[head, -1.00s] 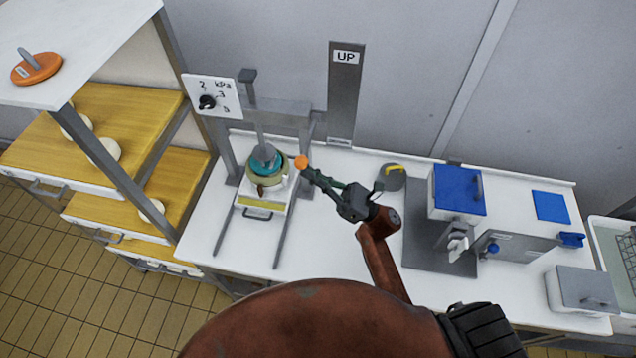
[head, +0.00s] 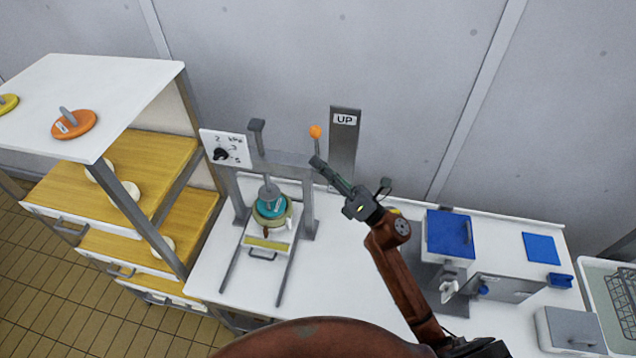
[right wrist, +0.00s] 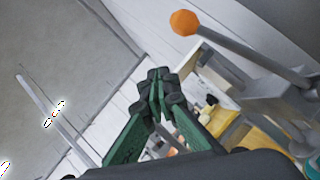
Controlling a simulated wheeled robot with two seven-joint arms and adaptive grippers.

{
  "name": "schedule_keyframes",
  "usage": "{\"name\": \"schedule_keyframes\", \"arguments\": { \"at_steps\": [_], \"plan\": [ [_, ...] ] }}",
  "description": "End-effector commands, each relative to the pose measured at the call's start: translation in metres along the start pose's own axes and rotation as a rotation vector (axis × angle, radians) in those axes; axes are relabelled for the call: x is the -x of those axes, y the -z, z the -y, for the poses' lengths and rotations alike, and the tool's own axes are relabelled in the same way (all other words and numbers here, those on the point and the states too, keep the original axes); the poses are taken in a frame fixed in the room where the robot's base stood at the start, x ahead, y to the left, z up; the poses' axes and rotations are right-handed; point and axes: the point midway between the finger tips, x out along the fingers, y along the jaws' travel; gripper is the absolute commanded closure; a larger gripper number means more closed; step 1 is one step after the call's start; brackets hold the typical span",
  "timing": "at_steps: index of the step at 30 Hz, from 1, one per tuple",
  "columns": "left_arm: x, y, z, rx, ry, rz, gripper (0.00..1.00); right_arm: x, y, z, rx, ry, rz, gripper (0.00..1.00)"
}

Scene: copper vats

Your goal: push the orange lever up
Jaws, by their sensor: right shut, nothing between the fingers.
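The orange lever knob (head: 316,131) tops a thin grey shaft on the press frame and points up, left of the grey plate marked UP (head: 344,148). In the right wrist view the orange knob (right wrist: 184,22) is at the top and its grey shaft slants down to the right. My right gripper (head: 317,163) is shut and empty, its tips just below the knob and over the lower shaft in the head view. In the right wrist view its green fingers (right wrist: 158,82) meet, apart from the knob. Contact with the shaft cannot be told. My left gripper is not in view.
The press frame (head: 285,158) holds a pot with a teal top (head: 270,207) beneath it. A dial panel (head: 225,148) is at its left. A blue-lidded box (head: 450,235) stands right of my arm. Wooden shelves (head: 150,170) are at the left.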

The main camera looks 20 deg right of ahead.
Motion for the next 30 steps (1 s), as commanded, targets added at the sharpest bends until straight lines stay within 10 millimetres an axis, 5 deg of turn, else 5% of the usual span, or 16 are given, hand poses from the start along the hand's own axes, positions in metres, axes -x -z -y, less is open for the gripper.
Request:
{"name": "schedule_keyframes", "arguments": {
  "at_steps": [12, 30],
  "plan": [
    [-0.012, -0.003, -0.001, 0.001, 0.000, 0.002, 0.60, -0.025, -0.038, 0.019, 0.002, -0.001, 0.000, 1.00],
    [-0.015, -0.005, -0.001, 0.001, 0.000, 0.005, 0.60, -0.031, -0.048, 0.025, 0.001, 0.000, 0.001, 1.00]
  ]
}}
